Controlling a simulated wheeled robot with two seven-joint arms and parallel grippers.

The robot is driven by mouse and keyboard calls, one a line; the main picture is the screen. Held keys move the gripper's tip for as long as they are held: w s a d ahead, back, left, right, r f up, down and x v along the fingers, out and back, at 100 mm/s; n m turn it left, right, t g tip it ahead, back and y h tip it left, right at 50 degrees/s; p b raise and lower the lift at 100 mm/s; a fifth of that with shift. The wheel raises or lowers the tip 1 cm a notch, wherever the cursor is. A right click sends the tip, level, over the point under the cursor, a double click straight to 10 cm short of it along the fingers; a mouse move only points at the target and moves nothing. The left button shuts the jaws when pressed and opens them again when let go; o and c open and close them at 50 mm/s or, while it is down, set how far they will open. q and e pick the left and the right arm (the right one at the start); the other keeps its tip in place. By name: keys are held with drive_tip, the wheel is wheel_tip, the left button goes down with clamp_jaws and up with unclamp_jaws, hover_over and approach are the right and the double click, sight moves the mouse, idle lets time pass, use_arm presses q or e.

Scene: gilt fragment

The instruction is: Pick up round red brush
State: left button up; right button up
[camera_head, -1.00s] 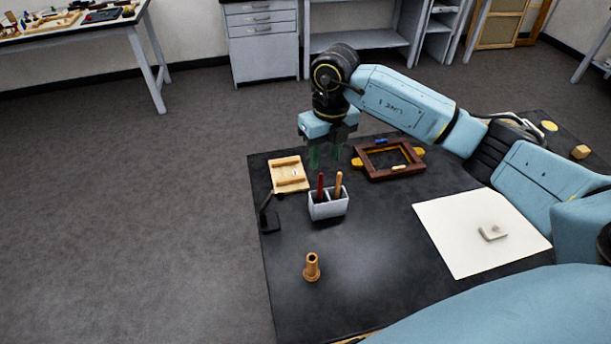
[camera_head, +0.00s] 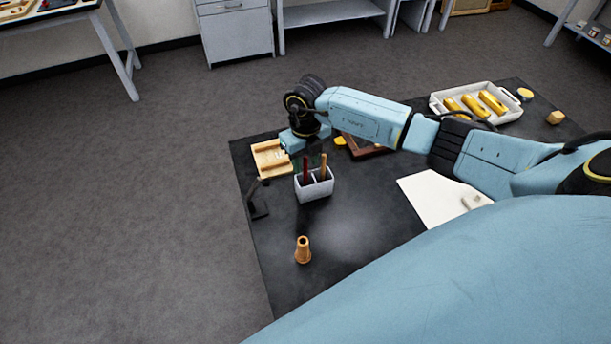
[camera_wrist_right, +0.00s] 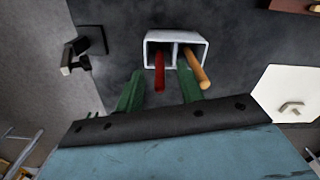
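The round red brush (camera_head: 306,168) stands upright in the left compartment of a white two-part holder (camera_head: 316,189). A tan-handled tool (camera_head: 323,166) stands in the right compartment. In the right wrist view the red handle (camera_wrist_right: 159,72) points toward my right gripper (camera_wrist_right: 160,90), between its two green fingers, with the tan handle (camera_wrist_right: 196,68) just past the right finger. My right gripper (camera_head: 311,160) is open and empty, close above and behind the holder in the head view. Its fingertips are partly hidden by the handles there. My left gripper is not in view.
An orange turned piece (camera_head: 303,251) stands in front of the holder. A wooden block piece (camera_head: 271,158) and a black stand (camera_head: 257,200) are to its left. A brown frame (camera_head: 366,147), white sheet (camera_head: 437,197) and tray of yellow pieces (camera_head: 432,101) lie to the right.

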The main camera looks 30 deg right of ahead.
wheel_tip(320, 180, down, 2)
drive_tip(key=shift+f, duration=0.1)
clamp_jaws()
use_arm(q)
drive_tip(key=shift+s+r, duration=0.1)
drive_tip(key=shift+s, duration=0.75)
use_arm(e)
drive_tip(key=shift+r, duration=0.25)
wheel_tip(320, 180, up, 10)
drive_tip(key=shift+f+b, duration=0.2)
drive_tip(key=shift+b, duration=0.45)
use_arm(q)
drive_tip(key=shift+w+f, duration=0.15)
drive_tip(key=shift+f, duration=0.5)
use_arm(e)
drive_tip(key=shift+s, duration=0.1)
